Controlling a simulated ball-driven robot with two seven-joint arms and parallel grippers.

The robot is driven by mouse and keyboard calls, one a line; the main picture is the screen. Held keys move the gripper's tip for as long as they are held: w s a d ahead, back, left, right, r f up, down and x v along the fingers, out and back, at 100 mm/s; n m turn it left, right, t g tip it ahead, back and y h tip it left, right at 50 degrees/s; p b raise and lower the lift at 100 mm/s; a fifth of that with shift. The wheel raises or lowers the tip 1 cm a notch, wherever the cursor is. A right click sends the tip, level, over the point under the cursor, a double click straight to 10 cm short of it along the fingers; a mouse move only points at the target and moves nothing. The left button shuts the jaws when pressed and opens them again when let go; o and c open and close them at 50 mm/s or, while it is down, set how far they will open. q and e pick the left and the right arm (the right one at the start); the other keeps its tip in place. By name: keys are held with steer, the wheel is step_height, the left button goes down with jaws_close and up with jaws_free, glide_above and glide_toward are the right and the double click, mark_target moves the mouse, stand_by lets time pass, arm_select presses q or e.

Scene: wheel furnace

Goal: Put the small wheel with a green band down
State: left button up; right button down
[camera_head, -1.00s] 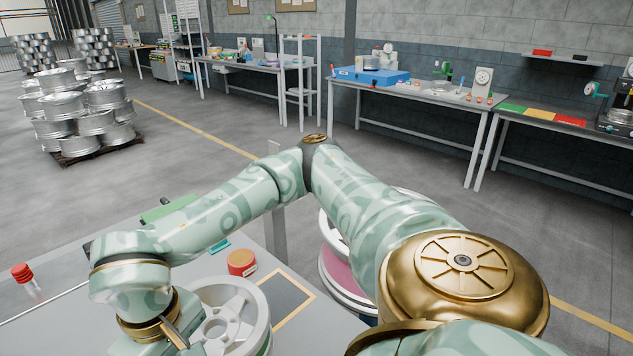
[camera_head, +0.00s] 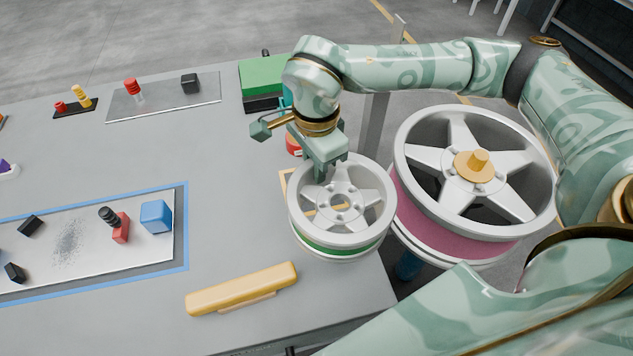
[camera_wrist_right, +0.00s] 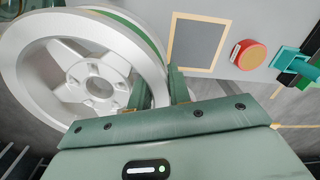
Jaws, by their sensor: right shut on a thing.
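The small wheel with a green band (camera_head: 361,240) is silver, with several spokes, and lies face up at the right end of the grey table. My right gripper (camera_head: 327,168) is shut on its far rim. In the right wrist view the wheel (camera_wrist_right: 60,85) fills the left side, its rim between the fingers of my right gripper (camera_wrist_right: 158,88). I cannot tell whether the wheel touches the table. It covers part of a yellow-bordered rectangle (camera_head: 284,180), which shows as a dark panel in the wrist view (camera_wrist_right: 200,42). My left gripper is not in view.
A larger wheel with a pink band (camera_head: 440,228) stands close right, off the table edge. A yellow bar (camera_head: 242,289) lies in front. A blue-edged plate (camera_head: 110,262) with small blocks is at left. A red round container (camera_head: 293,145) and green box (camera_head: 262,80) are behind.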

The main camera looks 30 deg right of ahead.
steer(key=m, duration=0.3)
steer(key=w+m, duration=0.1)
steer(key=m, duration=0.2)
steer(key=w+f+m+p, duration=0.1)
steer(key=m, duration=0.2)
steer(key=shift+w+a+m, duration=0.15)
steer(key=shift+w+m, duration=0.1)
steer(key=shift+m, duration=0.15)
steer(key=w+d+f+m+b, duration=0.1)
steer(key=w+d+f+m, duration=0.1)
steer(key=d+f+m, duration=0.1)
steer(key=w+d+f+m+b, duration=0.2)
steer(key=w+d+f+m, duration=0.1)
steer(key=d+f, duration=0.2)
steer(key=w+d+f+m+b, duration=0.1)
steer(key=w+d+f+m, duration=0.1)
steer(key=d+f, duration=0.3)
steer(key=shift+w+f+m+b, duration=0.2)
steer(key=shift+f+m, duration=0.1)
steer(key=shift+f, duration=0.15)
steer(key=shift+w+f+m+b, duration=0.1)
steer(key=shift+f+m+b, duration=0.05)
steer(key=shift+f+m, duration=0.2)
steer(key=shift+s, duration=0.1)
